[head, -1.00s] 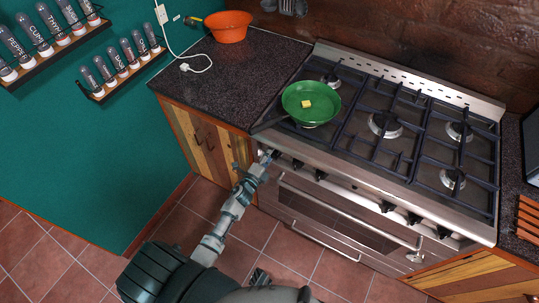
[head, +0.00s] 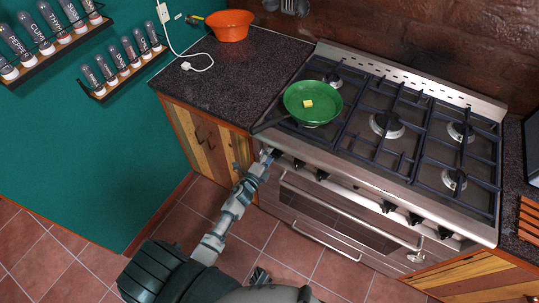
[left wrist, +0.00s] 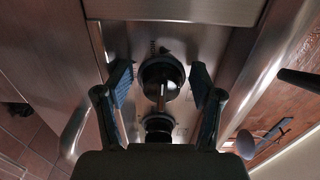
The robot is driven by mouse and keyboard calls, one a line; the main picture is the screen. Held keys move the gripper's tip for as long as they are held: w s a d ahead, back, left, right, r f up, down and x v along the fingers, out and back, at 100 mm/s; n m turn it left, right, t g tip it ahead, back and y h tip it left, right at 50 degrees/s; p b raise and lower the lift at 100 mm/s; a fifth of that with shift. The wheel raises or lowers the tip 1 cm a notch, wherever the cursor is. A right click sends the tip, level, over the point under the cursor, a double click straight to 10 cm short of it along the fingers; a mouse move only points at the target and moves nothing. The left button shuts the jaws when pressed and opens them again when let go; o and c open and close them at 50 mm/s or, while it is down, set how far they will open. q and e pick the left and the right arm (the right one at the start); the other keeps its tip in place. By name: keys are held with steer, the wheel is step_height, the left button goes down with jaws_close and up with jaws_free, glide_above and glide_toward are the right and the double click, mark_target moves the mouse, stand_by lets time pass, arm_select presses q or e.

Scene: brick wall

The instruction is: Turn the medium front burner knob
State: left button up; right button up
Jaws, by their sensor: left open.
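The stove (head: 345,200) has a row of dark knobs along its front panel. My left gripper (head: 270,155) is at the left end of this row and covers most of the knob there. In the left wrist view, my open left gripper (left wrist: 160,84) has one finger on each side of a round dark knob (left wrist: 162,76) with a light bar across its face. Small gaps show between fingers and knob. Another dark knob (left wrist: 158,127) shows behind it, nearer the palm. I cannot tell which burner each knob serves. My right gripper is not in view.
A green pan (head: 325,97) with a yellow piece (head: 307,104) in it sits on the left burners. Its handle points toward the front left, above my left gripper. The oven handle (head: 355,212) runs below the knobs. An orange bowl (head: 229,26) stands on the counter.

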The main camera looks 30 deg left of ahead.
arm_select(q)
steer(key=m, duration=0.4)
steer(key=shift+d+r, duration=0.1)
steer(key=shift+r, duration=0.2)
steer(key=m, duration=0.5)
steer(key=shift+d+r, duration=0.25)
steer(key=shift+r, duration=0.15)
steer(key=m, duration=0.4)
steer(key=shift+d+r, duration=0.2)
steer(key=shift+d, duration=0.1)
steer(key=m, duration=0.4)
steer(key=shift+d, duration=0.3)
steer(key=s+b, duration=0.5)
steer(key=s, duration=1.3)
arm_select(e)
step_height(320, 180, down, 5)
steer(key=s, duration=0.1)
arm_select(q)
steer(key=s+f+n+g+p, duration=0.3)
steer(key=f+n, duration=0.4)
steer(key=f, duration=0.4)
steer(key=s+f+n+g+y+p, duration=0.1)
steer(key=s+f+n+g+p, duration=0.2)
steer(key=f+n, duration=0.5)
steer(key=shift+a+f+g+p, duration=0.45)
steer(key=shift+f+p, duration=0.3)
steer(key=shift+f, duration=1.15)
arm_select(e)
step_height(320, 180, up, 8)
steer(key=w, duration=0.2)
